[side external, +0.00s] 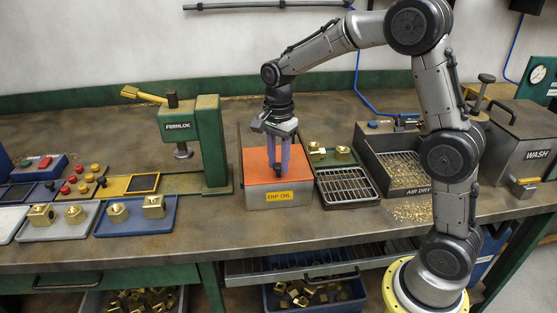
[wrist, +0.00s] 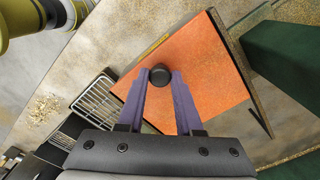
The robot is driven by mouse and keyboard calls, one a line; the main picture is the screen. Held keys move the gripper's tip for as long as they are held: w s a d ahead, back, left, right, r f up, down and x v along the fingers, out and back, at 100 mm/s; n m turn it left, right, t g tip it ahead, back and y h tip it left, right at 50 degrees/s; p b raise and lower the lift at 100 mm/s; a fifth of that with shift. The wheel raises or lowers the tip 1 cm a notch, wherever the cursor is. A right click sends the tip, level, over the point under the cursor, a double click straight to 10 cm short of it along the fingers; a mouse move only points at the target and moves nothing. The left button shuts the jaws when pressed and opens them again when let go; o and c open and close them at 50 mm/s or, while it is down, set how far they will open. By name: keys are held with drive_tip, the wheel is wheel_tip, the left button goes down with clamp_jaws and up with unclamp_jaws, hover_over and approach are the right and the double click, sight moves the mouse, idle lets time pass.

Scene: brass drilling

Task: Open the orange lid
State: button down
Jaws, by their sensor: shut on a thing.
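The orange lid (side external: 260,163) lies flat on the grey box labelled EHP OIL (side external: 278,197), and the box looks closed. In the wrist view the orange lid (wrist: 199,62) fills the middle, with a round black knob (wrist: 159,73) standing on it. My gripper (side external: 278,172) points straight down over the lid, its two purple fingers at the lid's surface. In the wrist view my gripper (wrist: 159,77) has the knob between its fingertips, shut on it.
A wire rack tray (side external: 347,184) and an AIR DRY bin (side external: 395,160) stand right of the box, then a grey WASH box (side external: 515,140). The green FERNLOK press (side external: 208,140) stands close on the left. Trays with brass parts (side external: 135,217) lie further left.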

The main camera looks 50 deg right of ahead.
drive_tip(key=shift+w, duration=0.1)
idle(0.3)
drive_tip(key=w+d, duration=1)
drive_tip(key=d, duration=0.1)
drive_tip(key=shift+w, duration=0.4)
drive_tip(key=c, duration=0.6)
unclamp_jaws()
drive_tip(key=shift+r, duration=0.1)
drive_tip(key=shift+r, duration=6.8)
